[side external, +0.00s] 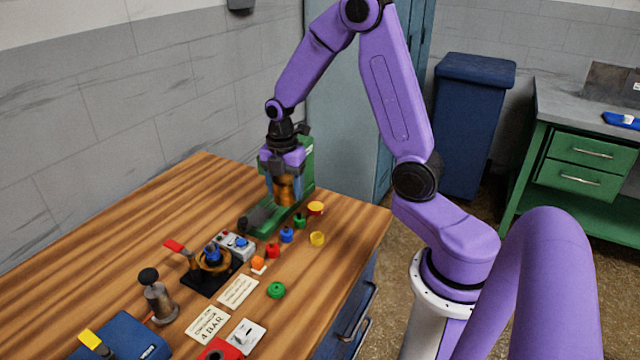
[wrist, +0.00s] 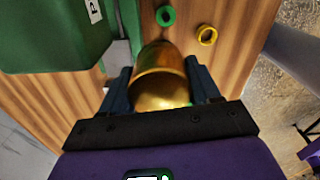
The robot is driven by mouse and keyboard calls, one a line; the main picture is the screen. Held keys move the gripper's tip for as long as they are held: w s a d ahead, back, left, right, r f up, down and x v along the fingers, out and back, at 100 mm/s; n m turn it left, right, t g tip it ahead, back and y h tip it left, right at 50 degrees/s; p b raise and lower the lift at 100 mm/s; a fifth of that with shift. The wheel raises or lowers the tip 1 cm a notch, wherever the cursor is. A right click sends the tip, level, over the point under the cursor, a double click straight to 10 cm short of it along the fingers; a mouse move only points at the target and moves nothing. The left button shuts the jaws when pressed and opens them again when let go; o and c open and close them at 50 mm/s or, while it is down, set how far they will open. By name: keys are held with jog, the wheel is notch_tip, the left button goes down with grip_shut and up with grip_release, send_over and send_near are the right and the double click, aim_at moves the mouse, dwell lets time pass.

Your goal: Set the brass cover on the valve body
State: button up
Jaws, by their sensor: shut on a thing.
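My gripper (side external: 284,182) is shut on the brass cover (side external: 287,192), a golden dome-like cup. In the wrist view the cover (wrist: 163,80) sits between the two dark blue fingers of my gripper (wrist: 160,72), its wide rim towards the camera. In the side view the cover is in front of the green machine, near its base; I cannot tell whether it touches anything. What looks like the valve body (side external: 213,260) is a brass-coloured round part with a blue top and red lever on a black plate, nearer the camera and lower left of my gripper.
The green machine (side external: 302,158) stands close beside my gripper. Several small coloured caps and rings, including a yellow ring (side external: 317,238) and green ring (side external: 276,290), lie on the wooden table. A grey control box (side external: 236,246) and black-knobbed cylinder (side external: 158,297) flank the valve. The table's left side is clear.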

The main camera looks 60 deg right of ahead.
jog(key=w+a+n, duration=0.2)
jog(key=w+a, duration=0.4)
jog(key=a, duration=0.4)
send_over(211, 247)
jog(key=shift+w+d+r+n, duration=0.3)
jog(key=shift+r, duration=0.15)
jog(key=shift+a+f, duration=0.15)
jog(key=shift+f, duration=1)
jog(key=shift+f, duration=2.9)
jog(key=o, duration=1.4)
jog(key=shift+r, duration=3.75)
